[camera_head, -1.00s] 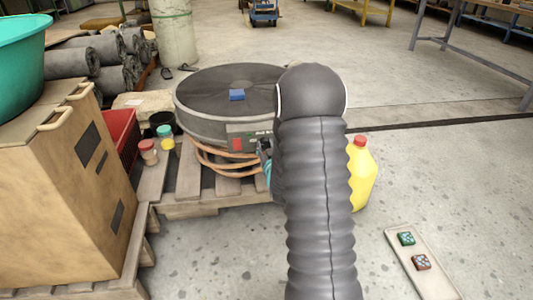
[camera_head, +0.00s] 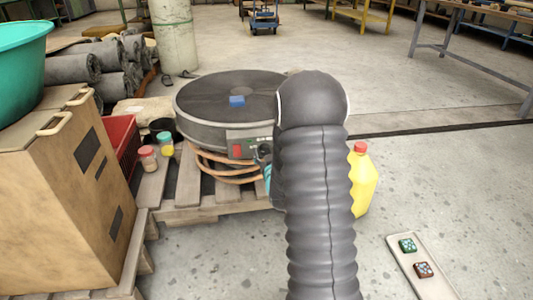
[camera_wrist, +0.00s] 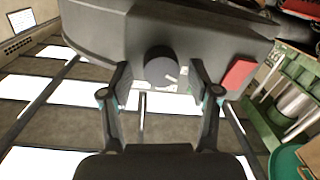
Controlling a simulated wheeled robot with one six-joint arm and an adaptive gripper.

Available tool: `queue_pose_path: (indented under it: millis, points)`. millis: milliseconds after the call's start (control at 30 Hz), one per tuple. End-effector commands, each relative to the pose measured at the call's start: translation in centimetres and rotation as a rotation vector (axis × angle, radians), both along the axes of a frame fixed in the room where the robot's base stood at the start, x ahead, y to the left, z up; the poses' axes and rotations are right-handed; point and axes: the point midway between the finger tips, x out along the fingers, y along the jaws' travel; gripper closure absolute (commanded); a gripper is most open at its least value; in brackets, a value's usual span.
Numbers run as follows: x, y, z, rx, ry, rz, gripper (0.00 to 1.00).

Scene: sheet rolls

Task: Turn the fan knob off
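The fan is a large dark round drum (camera_head: 225,105) lying flat on a pallet. Its control box (camera_head: 250,143) faces me and carries a red patch. In the wrist view the fan's housing (camera_wrist: 205,38) spans the top, with the round dark knob (camera_wrist: 160,65) near the middle. My gripper (camera_wrist: 160,78) is open, with one finger on each side of the knob. Gaps show between fingers and knob; I cannot tell whether the fingertips reach past its face. In the head view my arm hides most of the gripper and the knob.
Orange hose coils (camera_head: 225,172) hang below the control box. A yellow jug (camera_head: 362,180) stands right of my arm. Two small jars (camera_head: 148,158) stand left of the fan, beside a red crate (camera_head: 122,140). A tray (camera_head: 408,268) lies on the open floor at right.

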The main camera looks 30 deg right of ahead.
Motion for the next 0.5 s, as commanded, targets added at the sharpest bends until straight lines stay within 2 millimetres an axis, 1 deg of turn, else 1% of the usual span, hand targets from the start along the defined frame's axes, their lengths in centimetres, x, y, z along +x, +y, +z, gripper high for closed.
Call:
queue_pose_path:
  millis: [267, 367, 500]
  points:
    - [-0.2, 0.1, 0.0, 0.001, 0.001, 0.002, 0.37]
    - [-0.9, 0.3, 0.0, 0.001, 0.0, 0.001, 0.37]
    - [-2.9, 0.7, 0.1, 0.002, 0.002, 0.001, 0.37]
